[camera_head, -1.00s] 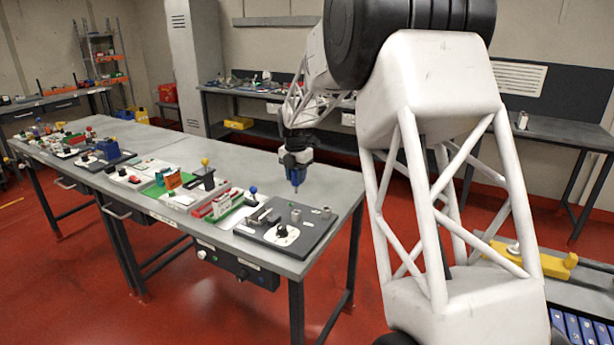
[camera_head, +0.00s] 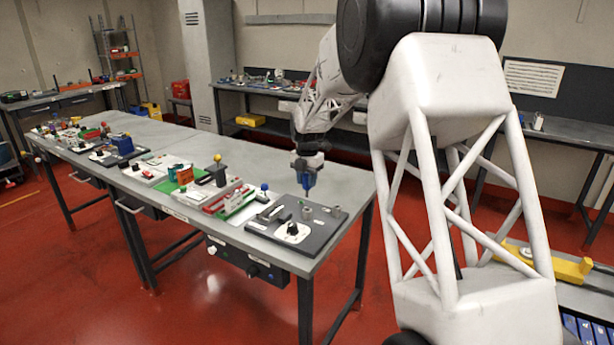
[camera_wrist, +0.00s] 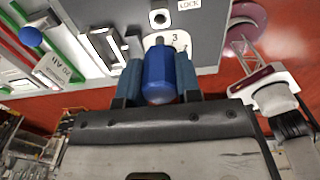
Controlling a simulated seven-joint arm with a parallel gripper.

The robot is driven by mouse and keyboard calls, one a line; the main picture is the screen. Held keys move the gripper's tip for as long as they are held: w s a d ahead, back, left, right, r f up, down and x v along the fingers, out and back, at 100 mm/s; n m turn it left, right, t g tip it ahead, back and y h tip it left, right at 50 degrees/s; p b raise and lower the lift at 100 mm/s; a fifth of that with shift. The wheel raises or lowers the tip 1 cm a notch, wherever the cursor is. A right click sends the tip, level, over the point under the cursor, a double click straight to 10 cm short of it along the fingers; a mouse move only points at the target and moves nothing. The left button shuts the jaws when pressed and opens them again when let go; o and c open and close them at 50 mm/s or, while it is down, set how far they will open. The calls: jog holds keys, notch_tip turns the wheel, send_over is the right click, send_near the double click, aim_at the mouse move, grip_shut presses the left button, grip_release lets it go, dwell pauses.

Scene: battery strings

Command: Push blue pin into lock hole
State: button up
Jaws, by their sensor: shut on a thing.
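The blue pin (camera_wrist: 159,76) is clamped between the two blue-grey fingers of my gripper (camera_wrist: 159,62) in the wrist view. In the head view my gripper (camera_head: 308,166) hangs over the dark grey board (camera_head: 325,232) at the table's near right end, with the blue pin (camera_head: 309,183) pointing down. The lock hole (camera_wrist: 160,17), a dark round opening in a light ring, is beside a white LOCK label (camera_wrist: 189,4) on the board. The pin appears apart from the hole.
A white plate with a black knob (camera_head: 292,229) and grey cylinders (camera_head: 336,210) stand on the board. A blue ball-topped lever (camera_head: 265,187) and a green and white panel (camera_head: 236,204) are to the left. Bare tabletop (camera_head: 345,182) lies behind the board.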

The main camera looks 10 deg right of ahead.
jog(key=shift+f, duration=1.75)
jog(key=shift+f, duration=2.4)
dwell(0.9)
jog(key=o, duration=1.1)
jog(key=shift+r, duration=3.9)
